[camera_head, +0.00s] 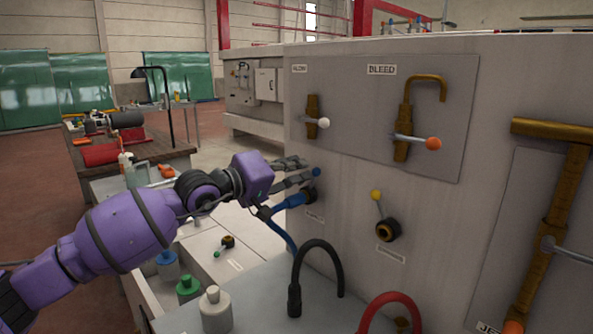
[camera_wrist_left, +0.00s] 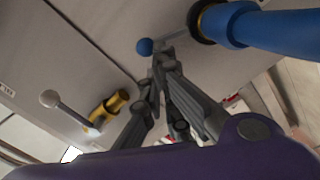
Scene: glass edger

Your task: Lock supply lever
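The blue-knobbed lever (camera_head: 316,172) is on the side panel, beside a blue hose fitting (camera_head: 306,196); the small label below it is unreadable. My left gripper (camera_head: 308,171) is at the blue knob. In the left wrist view, the fingertips (camera_wrist_left: 160,66) come close together just short of the blue knob (camera_wrist_left: 145,46) and its thin metal rod. The rod runs right to a dark and yellow collar (camera_wrist_left: 196,22) on the blue fitting. I cannot tell whether the fingers touch or grip the lever. My right gripper is not in view.
Nearby on the panel are a white-knobbed lever (camera_head: 323,123), the orange-knobbed BLEED lever (camera_head: 432,143) and a yellow-knobbed lever (camera_head: 376,195). A black hose (camera_head: 318,245) arches below. Bottles, including a white one (camera_head: 215,312), stand below my arm.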

